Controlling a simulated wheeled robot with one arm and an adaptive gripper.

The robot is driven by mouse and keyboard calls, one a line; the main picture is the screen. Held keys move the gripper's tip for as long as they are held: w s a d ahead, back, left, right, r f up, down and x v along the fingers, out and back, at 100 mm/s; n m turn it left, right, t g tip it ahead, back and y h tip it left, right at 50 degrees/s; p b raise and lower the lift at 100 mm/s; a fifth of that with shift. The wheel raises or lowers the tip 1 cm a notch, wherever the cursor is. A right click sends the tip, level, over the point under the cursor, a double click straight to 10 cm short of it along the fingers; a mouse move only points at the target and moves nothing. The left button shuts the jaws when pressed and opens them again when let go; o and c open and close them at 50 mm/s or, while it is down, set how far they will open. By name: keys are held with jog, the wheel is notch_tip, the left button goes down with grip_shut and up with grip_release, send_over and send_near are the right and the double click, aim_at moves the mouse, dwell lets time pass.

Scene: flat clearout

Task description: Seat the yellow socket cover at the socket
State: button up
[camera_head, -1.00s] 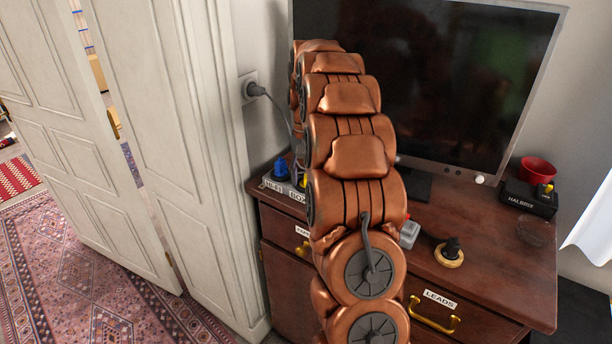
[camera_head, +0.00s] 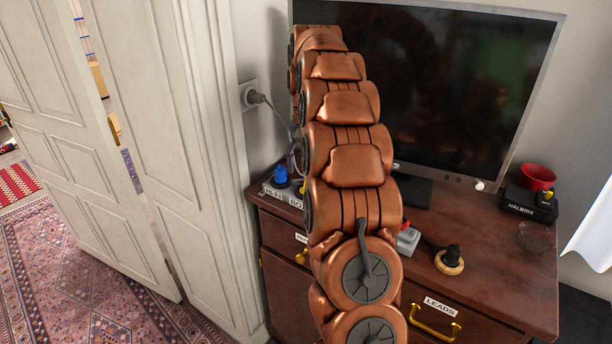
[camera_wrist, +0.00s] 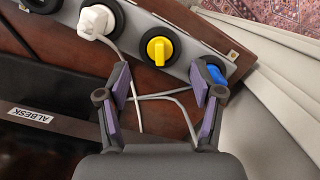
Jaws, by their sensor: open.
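The yellow socket cover (camera_wrist: 159,50), a round piece with a raised grip bar, sits in a black round socket ring (camera_wrist: 147,36) on the grey socket strip (camera_wrist: 132,32) in the wrist view. I cannot tell whether it is fully pressed in. My gripper (camera_wrist: 160,72) is open and empty. Its two purple-padded fingers are apart, on either side of and just short of the cover. In the head view my arm hides the gripper and most of the strip.
A blue plug (camera_wrist: 210,73) is close to my right finger. A white plug (camera_wrist: 97,20) sits to the left, and its cable crosses between my fingers. A monitor (camera_head: 430,90) stands behind my arm on the wooden cabinet (camera_head: 490,260). A red cup (camera_head: 537,177) is at the right.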

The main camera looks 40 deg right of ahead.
jog(key=shift+w+d+r, duration=0.1)
jog(key=shift+r, duration=1)
jog(key=shift+a, duration=0.3)
jog(key=s+a+r+n, duration=0.1)
jog(key=s+a+n, duration=0.1)
jog(key=s+a, duration=0.55)
jog(key=s+a+n, duration=0.2)
jog(key=s+a, duration=0.2)
jog(key=a, duration=0.7)
jog(key=s+a+f+n, duration=0.2)
jog(key=s+a+f, duration=0.2)
jog(key=s, duration=0.6)
jog(key=s+a+f+n+h, duration=0.1)
jog(key=s+a+f, duration=0.3)
jog(key=s, duration=0.7)
jog(key=shift+s+a+f+n+g, duration=0.2)
jog(key=shift+a+n+g, duration=0.1)
jog(key=shift+a+n, duration=0.4)
